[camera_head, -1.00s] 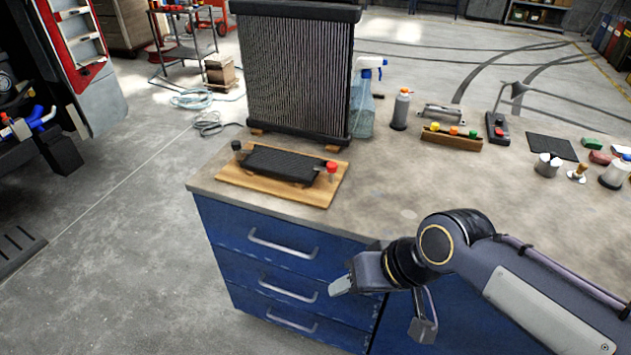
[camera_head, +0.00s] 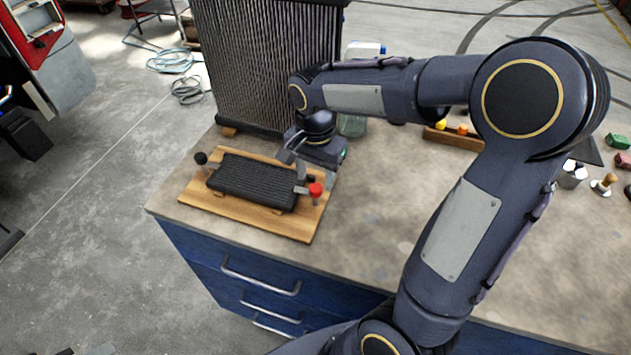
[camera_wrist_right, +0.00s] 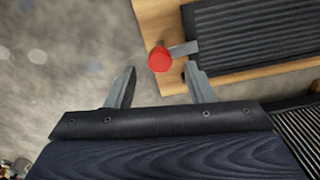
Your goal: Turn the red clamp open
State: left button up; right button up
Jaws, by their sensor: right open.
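The red clamp (camera_head: 315,191) stands at the right end of a black ribbed block (camera_head: 252,181) on a wooden board (camera_head: 225,208). In the right wrist view the red knob (camera_wrist_right: 160,59) has a grey metal arm reaching over the edge of the ribbed block (camera_wrist_right: 255,35). My right gripper (camera_head: 294,163) is open and empty, just behind the block's right part. In the wrist view its fingertips (camera_wrist_right: 160,78) are apart, with the red knob just beyond the gap between them, not gripped. My left gripper is not in view.
A black-knobbed clamp (camera_head: 201,158) stands at the board's left end. A tall finned radiator (camera_head: 260,60) stands close behind the board. A spray bottle (camera_head: 352,122) is partly hidden behind my right arm. The worktop (camera_head: 375,220) right of the board is bare.

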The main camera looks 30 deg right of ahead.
aim_at(315, 188)
jog(key=shift+f, duration=1.6)
jog(key=shift+c, duration=0.4)
jog(key=c, duration=0.9)
